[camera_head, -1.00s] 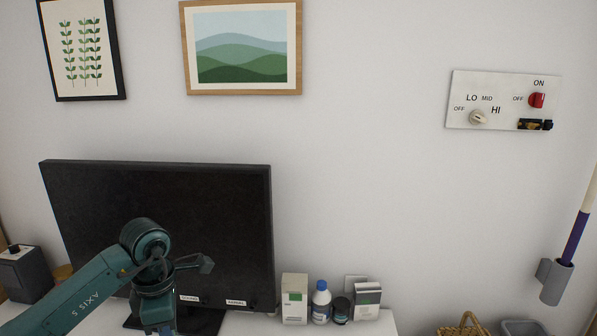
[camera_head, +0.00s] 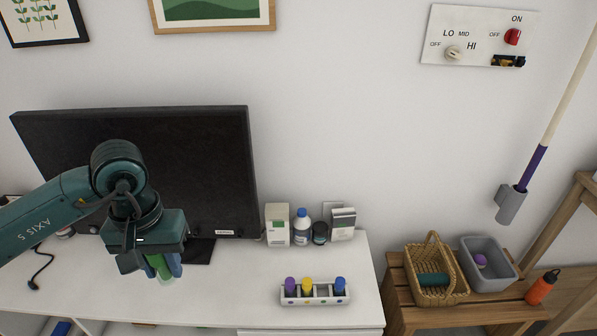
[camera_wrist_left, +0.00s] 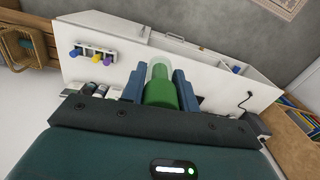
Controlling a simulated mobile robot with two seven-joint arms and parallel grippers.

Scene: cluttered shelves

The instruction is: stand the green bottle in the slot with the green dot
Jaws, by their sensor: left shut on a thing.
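My left gripper (camera_head: 160,265) is shut on the green bottle (camera_wrist_left: 161,93), held between its two blue fingers. In the head view only a strip of the green bottle (camera_head: 158,266) shows below the gripper, above the white desk at the left. The white rack (camera_head: 315,300) stands on the desk to the right of the gripper. It holds a purple bottle (camera_head: 290,285), a yellow bottle (camera_head: 307,285) and a blue bottle (camera_head: 340,284). The slot between yellow and blue is empty. The dots on the rack front are too small to read surely. My right gripper is out of view.
A white box (camera_head: 277,225), a blue-capped bottle (camera_head: 302,228), a dark jar (camera_head: 320,233) and another box (camera_head: 343,223) stand behind the rack. The monitor (camera_head: 200,160) is behind my left arm. The desk (camera_head: 235,290) between gripper and rack is clear.

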